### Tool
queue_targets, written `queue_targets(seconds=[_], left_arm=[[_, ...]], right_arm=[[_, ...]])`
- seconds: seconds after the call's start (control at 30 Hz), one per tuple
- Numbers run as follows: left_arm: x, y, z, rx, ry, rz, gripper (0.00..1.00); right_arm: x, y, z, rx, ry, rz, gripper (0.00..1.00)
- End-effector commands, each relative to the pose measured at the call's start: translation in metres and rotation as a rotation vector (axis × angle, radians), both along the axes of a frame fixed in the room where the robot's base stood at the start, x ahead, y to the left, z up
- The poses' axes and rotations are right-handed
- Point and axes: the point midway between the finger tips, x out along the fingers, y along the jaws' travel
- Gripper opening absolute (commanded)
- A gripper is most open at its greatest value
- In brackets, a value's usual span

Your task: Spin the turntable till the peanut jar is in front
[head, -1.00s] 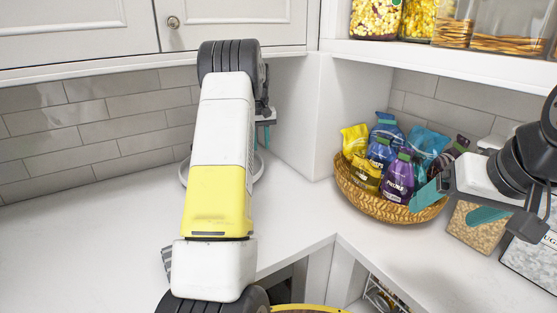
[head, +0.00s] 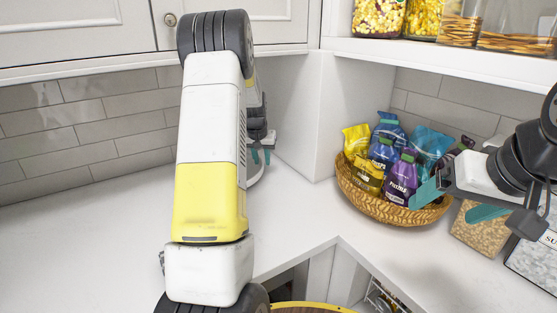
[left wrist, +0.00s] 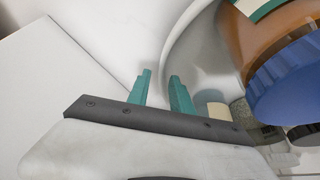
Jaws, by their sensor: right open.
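The turntable (head: 258,172) stands on the counter at the back corner, mostly hidden behind my left arm in the head view. Its pale curved rim (left wrist: 172,58) shows in the left wrist view. On it is a brown-orange jar (left wrist: 252,35) with a ribbed blue lid (left wrist: 285,85); I cannot tell if it is the peanut jar. My left gripper (head: 261,156) is at the turntable's right side. Its fingers (left wrist: 161,80) are apart beside the rim, with nothing clearly between them; contact cannot be told. My right gripper (head: 458,202) is open in front of the basket.
A wicker basket (head: 372,204) of snack bags stands right of the corner panel. A clear container of beans or nuts (head: 478,235) stands near my right gripper. Smaller containers, one cream (left wrist: 215,112), sit near the blue lid. The left counter (head: 80,235) is clear.

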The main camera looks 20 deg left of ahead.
Motion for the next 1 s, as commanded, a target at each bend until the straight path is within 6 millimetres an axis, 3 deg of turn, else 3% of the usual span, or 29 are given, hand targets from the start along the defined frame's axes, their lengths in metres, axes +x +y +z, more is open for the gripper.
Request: queue_targets(seconds=[0.17, 0.47, 0.6, 1.0], left_arm=[[0.006, 0.001, -0.015, 0.0, 0.001, 0.0, 0.27], [0.007, 0.001, -0.017, 0.0, 0.0, 0.0, 0.27], [0.007, 0.001, -0.017, 0.0, 0.0, 0.0, 0.0], [0.008, 0.001, -0.017, 0.001, -0.001, -0.001, 0.0]], right_arm=[[0.0, 0.0, 0.0, 0.0, 0.0, 0.0, 0.83], [0.0, 0.0, 0.0, 0.0, 0.0, 0.0, 0.83], [0.0, 0.0, 0.0, 0.0, 0.0, 0.0, 0.83], [0.0, 0.0, 0.0, 0.0, 0.0, 0.0, 0.83]])
